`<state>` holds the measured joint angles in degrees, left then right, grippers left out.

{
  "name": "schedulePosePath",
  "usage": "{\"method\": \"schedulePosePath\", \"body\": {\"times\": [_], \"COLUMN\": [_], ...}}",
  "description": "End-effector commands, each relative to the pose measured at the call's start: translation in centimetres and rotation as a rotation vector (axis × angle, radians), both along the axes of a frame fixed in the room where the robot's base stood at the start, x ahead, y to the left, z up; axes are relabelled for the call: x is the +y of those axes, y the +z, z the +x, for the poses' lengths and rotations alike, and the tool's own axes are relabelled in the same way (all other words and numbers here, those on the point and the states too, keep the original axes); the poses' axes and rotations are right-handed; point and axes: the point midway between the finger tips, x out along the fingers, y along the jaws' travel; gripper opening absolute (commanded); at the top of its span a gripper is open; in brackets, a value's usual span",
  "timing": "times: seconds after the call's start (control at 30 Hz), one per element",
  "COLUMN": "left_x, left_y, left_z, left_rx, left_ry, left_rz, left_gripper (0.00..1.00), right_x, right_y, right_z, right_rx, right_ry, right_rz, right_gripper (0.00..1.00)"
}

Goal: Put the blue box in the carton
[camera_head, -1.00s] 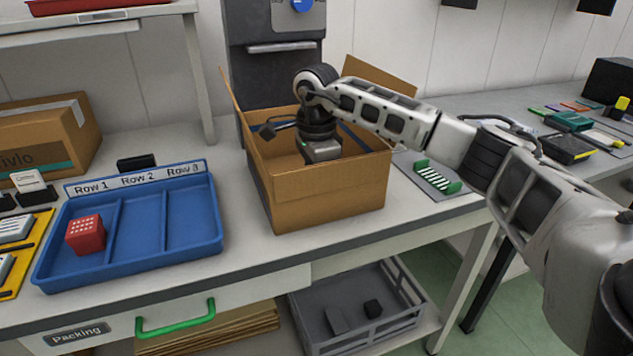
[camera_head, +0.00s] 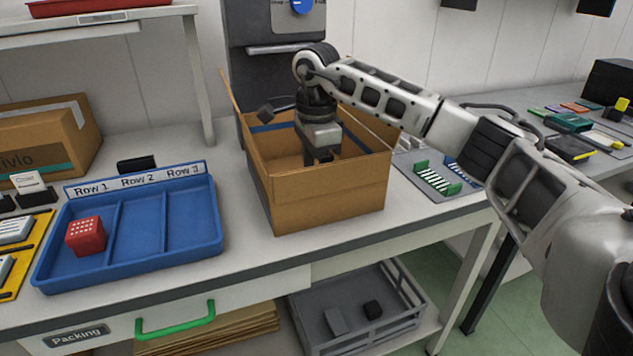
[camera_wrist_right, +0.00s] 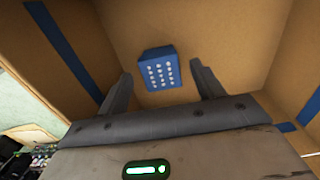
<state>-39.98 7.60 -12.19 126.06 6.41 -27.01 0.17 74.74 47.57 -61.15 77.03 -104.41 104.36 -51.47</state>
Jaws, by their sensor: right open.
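The blue box (camera_wrist_right: 160,72), with white dots on its face, is inside the brown carton (camera_head: 330,197). It shows in the right wrist view beyond and between the two spread fingers, with no finger seen pressing on it. The head view hides the box behind the carton's front wall. My right gripper (camera_head: 322,158) points down into the open carton and is open and empty. My left gripper is not in view.
A blue tray (camera_head: 135,232) with three rows stands left of the carton, with a red box (camera_head: 86,236) in Row 1. A taped cardboard box (camera_head: 45,140) stands at the back left. Green-ended striped items (camera_head: 440,180) lie right of the carton. A grey crate (camera_head: 355,305) is below the table.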

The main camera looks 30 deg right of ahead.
Motion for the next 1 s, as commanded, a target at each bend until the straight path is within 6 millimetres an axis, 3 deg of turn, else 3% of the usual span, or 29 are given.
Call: {"method": "schedulePosePath", "body": {"times": [0.2, 0.4, 1.0], "left_x": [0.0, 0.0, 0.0], "left_y": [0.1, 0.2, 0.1], "left_z": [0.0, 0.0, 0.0], "left_rx": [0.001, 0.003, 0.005], "left_ry": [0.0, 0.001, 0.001], "left_rz": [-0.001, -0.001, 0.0], "left_gripper": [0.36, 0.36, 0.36], "right_x": [0.0, 0.1, 0.0], "right_y": [5.1, 7.9, 8.7], "right_z": [0.1, 0.0, 0.0], "right_rx": [-0.004, 0.0, 0.001], "right_ry": [-0.001, 0.0, 0.0], "right_rz": [0.001, 0.002, 0.001], "right_gripper": [0.67, 0.67, 0.67]}}
